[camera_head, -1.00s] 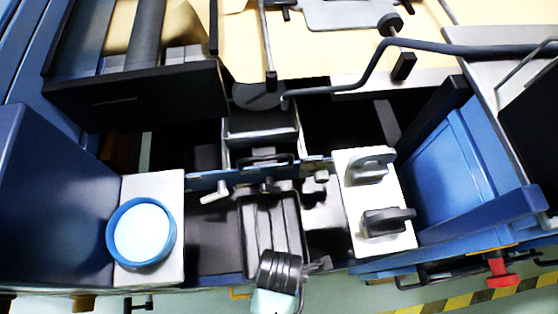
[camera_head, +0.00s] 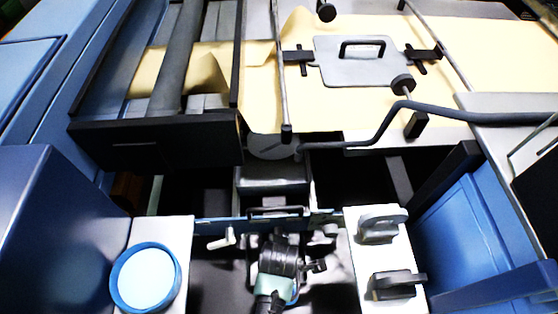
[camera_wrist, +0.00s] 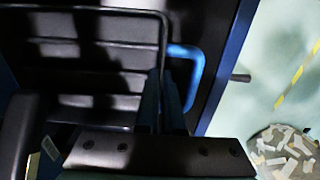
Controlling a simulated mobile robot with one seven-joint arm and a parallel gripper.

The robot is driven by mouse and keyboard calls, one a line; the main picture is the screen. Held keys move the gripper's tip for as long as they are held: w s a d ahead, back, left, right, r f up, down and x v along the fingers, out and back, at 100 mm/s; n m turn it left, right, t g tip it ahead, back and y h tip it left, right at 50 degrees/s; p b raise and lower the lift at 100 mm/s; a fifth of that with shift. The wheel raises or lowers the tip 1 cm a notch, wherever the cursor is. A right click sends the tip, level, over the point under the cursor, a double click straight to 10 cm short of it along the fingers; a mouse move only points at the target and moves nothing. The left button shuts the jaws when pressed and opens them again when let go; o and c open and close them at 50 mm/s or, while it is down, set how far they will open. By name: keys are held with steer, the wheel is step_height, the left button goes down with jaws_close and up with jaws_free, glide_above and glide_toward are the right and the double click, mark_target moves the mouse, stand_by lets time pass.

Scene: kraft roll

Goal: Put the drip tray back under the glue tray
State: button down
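The drip tray (camera_wrist: 100,70), dark grey and ribbed, fills the upper left of the wrist view. A blue loop handle (camera_wrist: 198,62) stands at its right edge. My gripper (camera_wrist: 160,98) has its two dark fingers close together beside this handle, over the tray's edge. Whether they grip anything is unclear. In the head view my gripper (camera_head: 275,285) hangs over the front bay and hides most of the drip tray; a bit of blue handle (camera_head: 294,291) shows beside it. A grey box (camera_head: 272,178), apparently the glue tray, sits behind the blue crossbar.
The blue crossbar (camera_head: 238,223) with small levers spans the bay. A white block with two grey knobs (camera_head: 380,229) stands right, and a blue round pot (camera_head: 146,278) left. The wrist view shows floor and a dark round thing with paper scraps (camera_wrist: 283,152) at right.

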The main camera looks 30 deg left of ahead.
steer(key=c, duration=1.1)
jaws_free()
steer(key=shift+f, duration=0.1)
steer(key=shift+o, duration=0.2)
step_height(320, 180, up, 12)
steer(key=p, duration=0.1)
